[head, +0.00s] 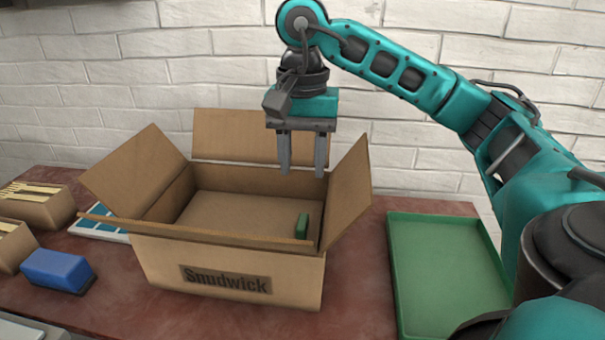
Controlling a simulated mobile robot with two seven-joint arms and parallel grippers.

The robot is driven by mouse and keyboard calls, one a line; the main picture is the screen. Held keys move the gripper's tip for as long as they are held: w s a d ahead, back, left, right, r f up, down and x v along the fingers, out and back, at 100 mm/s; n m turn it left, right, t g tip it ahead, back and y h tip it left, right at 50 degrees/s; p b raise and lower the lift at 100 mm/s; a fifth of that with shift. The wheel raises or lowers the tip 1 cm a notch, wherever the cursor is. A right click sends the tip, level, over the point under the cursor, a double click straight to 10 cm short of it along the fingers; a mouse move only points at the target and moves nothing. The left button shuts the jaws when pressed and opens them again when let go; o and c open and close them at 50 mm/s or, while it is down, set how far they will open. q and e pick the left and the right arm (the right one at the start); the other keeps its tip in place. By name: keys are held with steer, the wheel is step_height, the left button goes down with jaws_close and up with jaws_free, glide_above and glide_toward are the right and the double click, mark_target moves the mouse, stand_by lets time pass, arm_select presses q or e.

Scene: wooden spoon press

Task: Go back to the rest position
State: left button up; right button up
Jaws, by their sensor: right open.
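My right gripper (303,153) hangs from the teal arm, pointing down over the right part of the open cardboard box (226,272). Its two grey fingers are apart with nothing between them. My left gripper is not in view.
A green tray (446,320) lies right of the box, empty where visible. A blue block-like object (57,270) and small boxes (40,210) with wooden pieces are at the left. A white brick wall (90,60) stands behind the table.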

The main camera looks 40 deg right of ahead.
steer(key=shift+r, duration=0.3)
stand_by(0.4)
